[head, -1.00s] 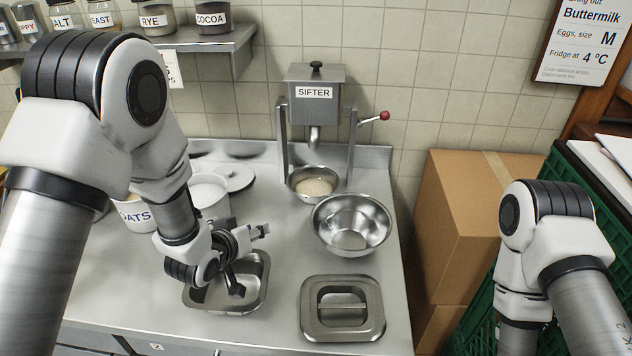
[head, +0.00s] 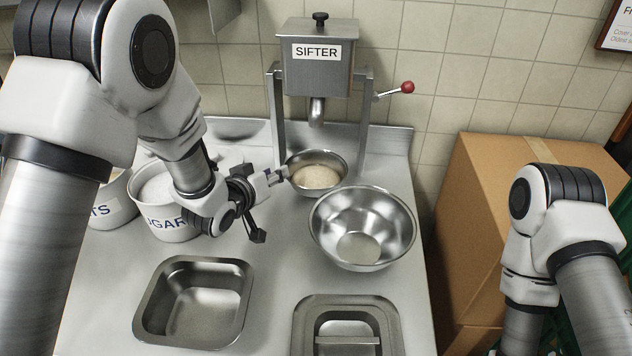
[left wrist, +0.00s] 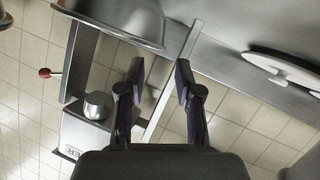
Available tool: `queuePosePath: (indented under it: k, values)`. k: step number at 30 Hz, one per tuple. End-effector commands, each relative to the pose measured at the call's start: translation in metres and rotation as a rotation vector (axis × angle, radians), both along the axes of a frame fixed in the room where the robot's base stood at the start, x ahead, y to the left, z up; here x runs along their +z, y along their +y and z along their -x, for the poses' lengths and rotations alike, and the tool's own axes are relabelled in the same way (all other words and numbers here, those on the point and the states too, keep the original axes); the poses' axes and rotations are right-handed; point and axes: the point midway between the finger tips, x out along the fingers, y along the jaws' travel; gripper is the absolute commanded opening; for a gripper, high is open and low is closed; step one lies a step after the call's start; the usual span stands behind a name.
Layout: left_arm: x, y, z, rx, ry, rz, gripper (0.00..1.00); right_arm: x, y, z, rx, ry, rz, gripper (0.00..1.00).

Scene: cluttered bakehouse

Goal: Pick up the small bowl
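The small bowl (head: 301,188) is shiny metal and holds pale flour. It stands upright under the sifter spout in the head view. In the left wrist view the bowl (left wrist: 125,18) is cut off by the top edge. My left gripper (head: 270,206) is at the bowl's left side, with one fingertip close to its rim; I cannot tell whether they touch. In the left wrist view the fingers (left wrist: 158,80) stand apart with nothing between them. My right arm shows at the right of the head view, but its gripper is out of frame.
The sifter (head: 318,75) rises above the bowl on two legs. A larger empty metal bowl (head: 362,228) stands close in front. A sugar tub (head: 165,222) is left of my gripper.

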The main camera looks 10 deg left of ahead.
Motion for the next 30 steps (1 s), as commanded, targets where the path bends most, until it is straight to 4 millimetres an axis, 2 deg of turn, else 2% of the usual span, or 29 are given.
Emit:
queuePosePath:
  k: [8, 12, 19, 22, 30]
  values:
    - [-0.010, -0.010, -0.040, -0.002, 0.002, 0.000, 0.34, 0.018, 0.000, 0.000, 0.000, -0.001, 0.000, 0.40]
    - [-0.020, -0.016, -0.058, -0.001, 0.002, -0.001, 0.34, 0.021, 0.000, 0.000, 0.000, -0.001, 0.000, 0.40]
    - [-0.022, -0.016, -0.061, 0.000, 0.001, 0.000, 0.34, 0.020, 0.000, 0.000, 0.000, -0.001, 0.000, 0.40]
    - [-0.022, -0.016, -0.061, 0.000, 0.001, 0.000, 0.00, 0.020, 0.000, 0.000, 0.000, -0.001, 0.000, 0.40]
    - [-0.021, -0.016, -0.061, 0.000, 0.000, 0.000, 0.00, 0.020, 0.000, 0.000, 0.000, -0.001, 0.000, 0.40]
